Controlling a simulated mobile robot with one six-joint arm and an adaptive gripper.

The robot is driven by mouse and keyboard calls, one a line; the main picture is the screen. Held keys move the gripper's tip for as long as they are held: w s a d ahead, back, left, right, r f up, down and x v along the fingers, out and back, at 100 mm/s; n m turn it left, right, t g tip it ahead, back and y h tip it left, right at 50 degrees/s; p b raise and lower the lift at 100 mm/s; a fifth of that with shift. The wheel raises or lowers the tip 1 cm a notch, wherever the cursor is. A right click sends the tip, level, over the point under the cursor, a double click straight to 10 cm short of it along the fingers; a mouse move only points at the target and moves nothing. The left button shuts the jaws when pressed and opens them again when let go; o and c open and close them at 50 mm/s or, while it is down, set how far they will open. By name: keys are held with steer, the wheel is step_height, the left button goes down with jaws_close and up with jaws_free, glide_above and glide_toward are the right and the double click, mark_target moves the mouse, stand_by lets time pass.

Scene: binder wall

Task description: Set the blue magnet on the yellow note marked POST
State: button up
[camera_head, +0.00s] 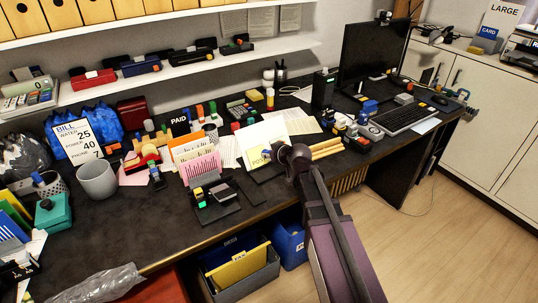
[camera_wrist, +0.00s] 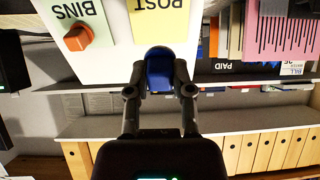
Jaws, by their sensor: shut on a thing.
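My gripper (camera_wrist: 158,80) is shut on the blue magnet (camera_wrist: 158,66), a round blue piece between the fingertips in the wrist view. The yellow note marked POST (camera_wrist: 160,20) is right beyond the magnet, upside down in this view, on a white board (camera_wrist: 108,60). The magnet overlaps the note's edge in the picture; I cannot tell whether they touch. In the head view the board (camera_head: 275,128) stands on the desk, the yellow note (camera_head: 256,157) shows at its lower part, and my gripper (camera_head: 273,154) is in front of it, partly hidden by my arm.
A second note marked BINS (camera_wrist: 82,12) bears an orange magnet (camera_wrist: 79,38).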

mark_target(257, 153)
steer(key=shift+b+x, duration=1.35)
steer(key=shift+x, duration=1.15)
steer(key=shift+b+x, duration=0.45)
steer(key=shift+x, duration=0.45)
stand_by(0.7)
steer(key=o, duration=0.9)
steer(key=shift+s+r, duration=0.1)
